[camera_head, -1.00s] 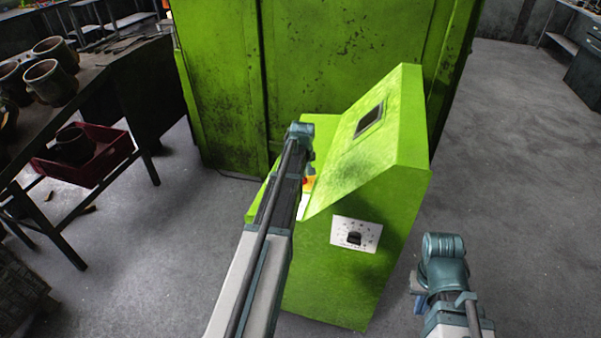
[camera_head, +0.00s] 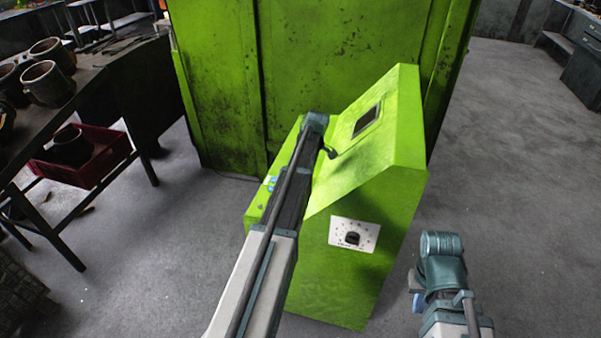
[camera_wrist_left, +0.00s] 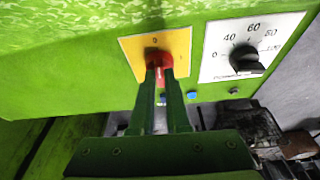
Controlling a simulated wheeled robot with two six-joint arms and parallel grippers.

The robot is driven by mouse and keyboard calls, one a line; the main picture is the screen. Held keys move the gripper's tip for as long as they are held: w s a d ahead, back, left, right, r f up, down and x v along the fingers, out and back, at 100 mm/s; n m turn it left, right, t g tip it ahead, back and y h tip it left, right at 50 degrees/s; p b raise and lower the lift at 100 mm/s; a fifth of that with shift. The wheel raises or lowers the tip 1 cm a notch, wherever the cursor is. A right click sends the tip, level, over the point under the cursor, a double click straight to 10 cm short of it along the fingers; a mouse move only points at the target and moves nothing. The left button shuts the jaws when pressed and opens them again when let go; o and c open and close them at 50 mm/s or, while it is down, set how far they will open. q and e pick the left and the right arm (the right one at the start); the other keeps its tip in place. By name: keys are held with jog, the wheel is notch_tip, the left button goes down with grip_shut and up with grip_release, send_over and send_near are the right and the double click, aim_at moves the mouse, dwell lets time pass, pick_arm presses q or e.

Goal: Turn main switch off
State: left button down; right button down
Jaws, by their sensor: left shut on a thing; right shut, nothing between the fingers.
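The main switch, a red knob (camera_wrist_left: 158,60) on a yellow plate (camera_wrist_left: 178,43), shows in the left wrist view on the green console (camera_head: 375,200). A small mark like a 0 stands above the knob. My left gripper (camera_wrist_left: 162,76) is shut on the knob from below, with both fingertips at its lower part. In the head view my left arm covers the switch and the left gripper. My right gripper (camera_head: 417,298) is shut and empty, low to the right of the console, apart from it.
A white dial plate (camera_wrist_left: 235,48) with a black knob sits beside the switch. A green cabinet (camera_head: 330,60) stands behind. A table (camera_head: 100,75) with pots and a red crate (camera_head: 100,170) are left. Floor at right is clear.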

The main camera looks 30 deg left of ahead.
pick_arm(q)
jog(key=shift+n, duration=0.5)
jog(key=c, duration=0.9)
grip_release()
jog(key=shift+r, duration=0.15)
jog(key=p+v, duration=1.3)
jog(key=shift+w+r, duration=0.25)
jog(key=shift+r, duration=0.05)
jog(key=shift+f, duration=0.1)
